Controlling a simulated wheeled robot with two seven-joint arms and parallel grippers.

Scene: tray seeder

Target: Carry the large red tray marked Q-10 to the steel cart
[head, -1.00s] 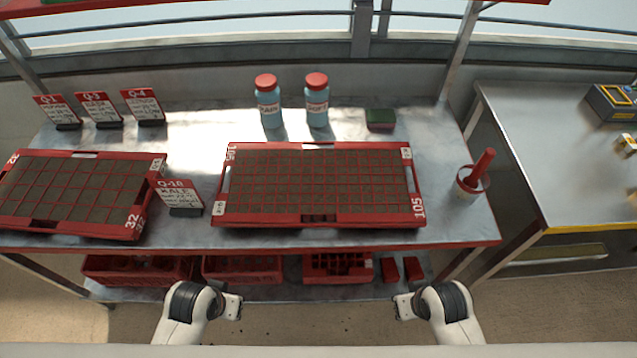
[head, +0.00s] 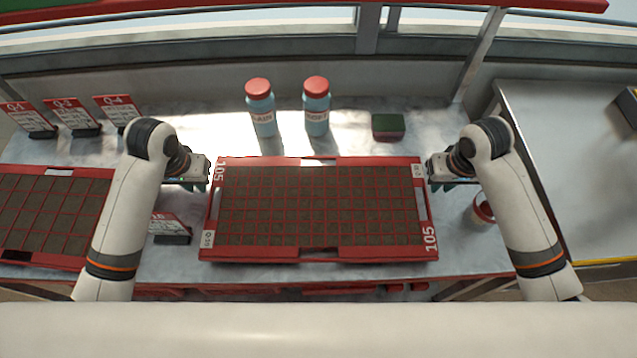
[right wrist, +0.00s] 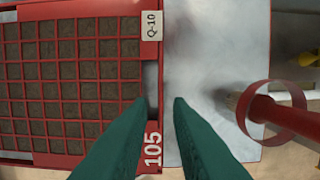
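The large red tray (head: 320,254), full of dark soil cells, lies flat on the bench; its Q-10 label reads clearly in the right wrist view (right wrist: 152,25). My left gripper (head: 203,184) is at the tray's left end; its fingers are mostly hidden. My right gripper (head: 431,182) is at the right end. In the right wrist view its teal fingers (right wrist: 160,101) are apart, one over the end slot and one outside the rim, with a gap between them. The steel-topped cart (head: 575,150) stands to the right of the bench.
Another red tray (head: 75,172) lies at the left, behind my left arm. A sign (head: 170,226) stands between the trays. Two bottles (head: 262,115) (head: 317,115) and a green-topped block (head: 388,127) stand behind the tray.

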